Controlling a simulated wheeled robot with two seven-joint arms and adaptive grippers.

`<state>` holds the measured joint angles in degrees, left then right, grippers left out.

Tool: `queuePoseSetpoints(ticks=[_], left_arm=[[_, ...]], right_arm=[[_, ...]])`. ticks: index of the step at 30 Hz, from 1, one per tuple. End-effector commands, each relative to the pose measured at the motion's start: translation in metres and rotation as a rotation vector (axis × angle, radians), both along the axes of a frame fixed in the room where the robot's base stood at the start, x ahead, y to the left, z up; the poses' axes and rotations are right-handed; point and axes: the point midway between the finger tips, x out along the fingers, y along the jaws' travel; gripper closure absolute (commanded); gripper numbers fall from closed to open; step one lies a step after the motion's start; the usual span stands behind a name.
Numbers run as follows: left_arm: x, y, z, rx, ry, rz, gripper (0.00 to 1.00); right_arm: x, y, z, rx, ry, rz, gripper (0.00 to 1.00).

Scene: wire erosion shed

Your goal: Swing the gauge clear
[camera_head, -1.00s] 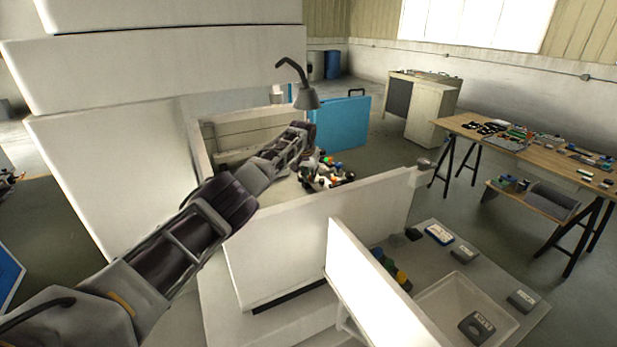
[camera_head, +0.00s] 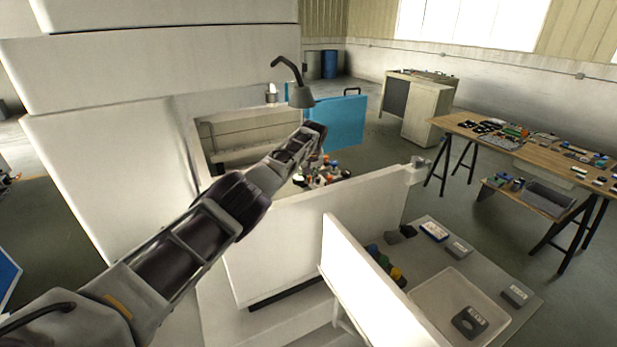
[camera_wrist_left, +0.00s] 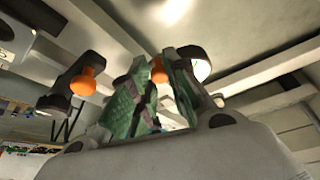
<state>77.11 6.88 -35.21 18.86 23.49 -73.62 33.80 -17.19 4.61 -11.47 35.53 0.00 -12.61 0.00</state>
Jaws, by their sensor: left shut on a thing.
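My left gripper (camera_head: 317,146) reaches over the white-walled machine tank in the head view, its fingertips mostly hidden behind the wrist. In the left wrist view its greenish fingers (camera_wrist_left: 150,98) are closed together, with an orange knob (camera_wrist_left: 158,71) between them. A dark round part with a pale face (camera_wrist_left: 200,65), which looks like the gauge, sits right behind the fingers. I cannot tell exactly which part of it is gripped. Another orange knob (camera_wrist_left: 86,84) on a dark clamp stands apart at left. My right gripper is not in view.
A white front wall (camera_head: 310,229) and a door panel (camera_head: 372,284) stand nearer. A blue panel (camera_head: 338,122) stands behind.

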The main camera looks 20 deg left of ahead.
Motion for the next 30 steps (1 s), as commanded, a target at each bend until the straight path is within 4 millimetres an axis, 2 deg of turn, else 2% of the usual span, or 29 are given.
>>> queuePoseSetpoints(ticks=[15, 30], left_arm=[[0.000, -0.006, 0.002, 0.001, -0.007, 0.111, 1.00], [0.000, -0.007, 0.004, 0.001, -0.009, 0.135, 1.00]], right_arm=[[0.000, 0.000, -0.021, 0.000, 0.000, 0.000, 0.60], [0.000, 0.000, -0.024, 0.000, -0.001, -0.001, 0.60]])
